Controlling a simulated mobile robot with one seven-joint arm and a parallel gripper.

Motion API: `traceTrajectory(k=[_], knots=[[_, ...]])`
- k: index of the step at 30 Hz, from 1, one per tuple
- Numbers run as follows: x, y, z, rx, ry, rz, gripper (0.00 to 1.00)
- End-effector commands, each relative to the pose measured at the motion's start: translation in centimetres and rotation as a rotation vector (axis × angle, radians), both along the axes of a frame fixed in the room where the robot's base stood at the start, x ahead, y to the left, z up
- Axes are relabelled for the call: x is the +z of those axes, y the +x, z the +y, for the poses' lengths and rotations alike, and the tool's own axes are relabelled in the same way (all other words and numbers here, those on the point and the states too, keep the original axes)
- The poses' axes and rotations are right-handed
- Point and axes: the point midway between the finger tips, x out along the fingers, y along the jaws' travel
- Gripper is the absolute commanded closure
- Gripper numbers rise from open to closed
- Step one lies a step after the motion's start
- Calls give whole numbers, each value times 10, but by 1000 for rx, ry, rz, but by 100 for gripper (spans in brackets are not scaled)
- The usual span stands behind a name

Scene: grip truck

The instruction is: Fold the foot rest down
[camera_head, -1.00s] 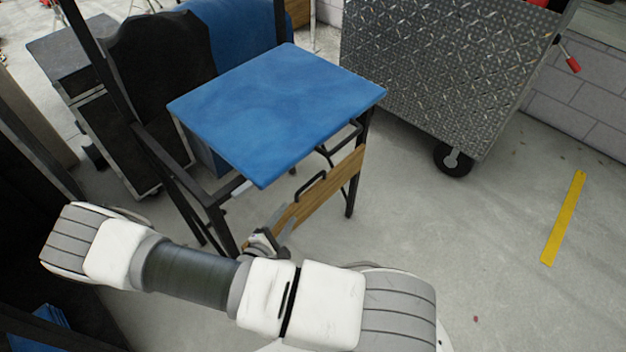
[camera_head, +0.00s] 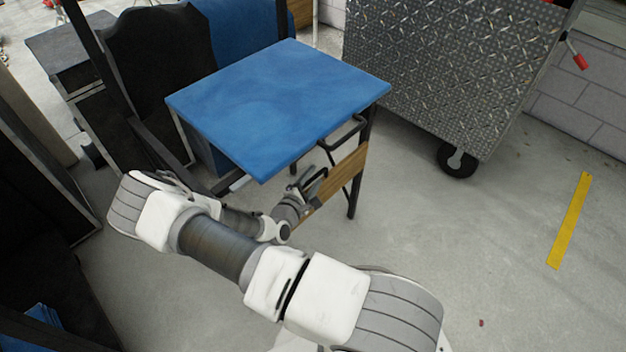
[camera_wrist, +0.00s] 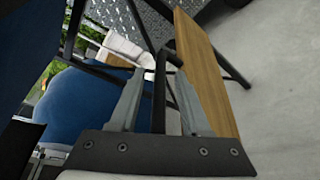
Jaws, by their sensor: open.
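The foot rest is a wooden board (camera_head: 347,172) upright under the front of the blue-seated chair (camera_head: 280,100). It also shows in the wrist view (camera_wrist: 206,78), at the right. A black handle (camera_wrist: 159,88) runs along it. My gripper (camera_head: 308,183) is at the board's left part, just below the seat's front edge. In the wrist view my gripper (camera_wrist: 158,76) is open, with one finger on each side of the handle. I cannot tell whether either finger touches it. My arm and gripper hide the board's left end in the head view.
A diamond-plate metal cart (camera_head: 440,75) on black wheels stands behind the chair at the right. A dark cabinet (camera_head: 75,75) stands at the far left. The concrete floor to the right is clear, with a yellow strip (camera_head: 570,220) on it.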

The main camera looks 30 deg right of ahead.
Motion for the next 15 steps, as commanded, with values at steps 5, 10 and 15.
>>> traceTrajectory(k=[5,10,15], knots=[[0,1,-1,0,0,0,53],[0,1,-1,0,0,0,67],[0,0,-1,0,0,0,98]])
